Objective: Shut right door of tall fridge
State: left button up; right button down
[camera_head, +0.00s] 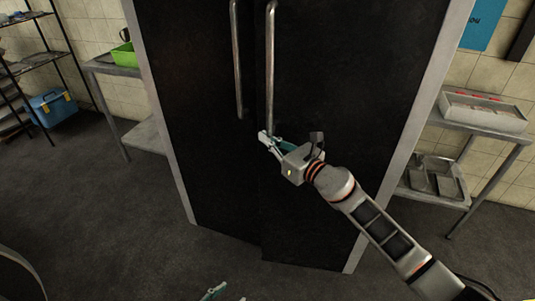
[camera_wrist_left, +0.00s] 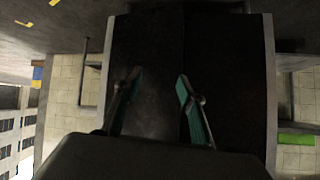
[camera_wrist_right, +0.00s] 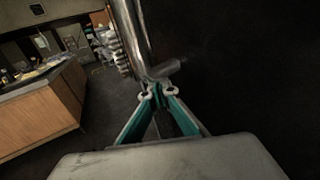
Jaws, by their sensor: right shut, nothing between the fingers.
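The tall fridge has two black doors with light side frames. The right door (camera_head: 350,80) carries a vertical metal handle (camera_head: 271,65). Its lower inner corner stands slightly forward of the left door (camera_head: 195,80), so it looks a little ajar. My right gripper (camera_head: 265,137) is shut and empty at the lower end of that handle. In the right wrist view its fingertips (camera_wrist_right: 158,92) meet just below the handle's bent end (camera_wrist_right: 165,70); I cannot tell whether they touch it. My left gripper (camera_wrist_left: 160,82) is open and empty, low in front of the fridge.
A metal table (camera_head: 112,68) with a green bin (camera_head: 125,55) stands left of the fridge. A shelf table (camera_head: 485,125) with a tray stands right. A blue box (camera_head: 52,107) is by the left rack. The dark floor (camera_head: 110,215) before the fridge is clear.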

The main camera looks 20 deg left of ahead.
jog(key=w+b, duration=0.4)
jog(key=w, duration=0.3)
jog(key=shift+a+t, duration=0.3)
jog(key=shift+a, duration=0.15)
jog(key=shift+r, duration=0.2)
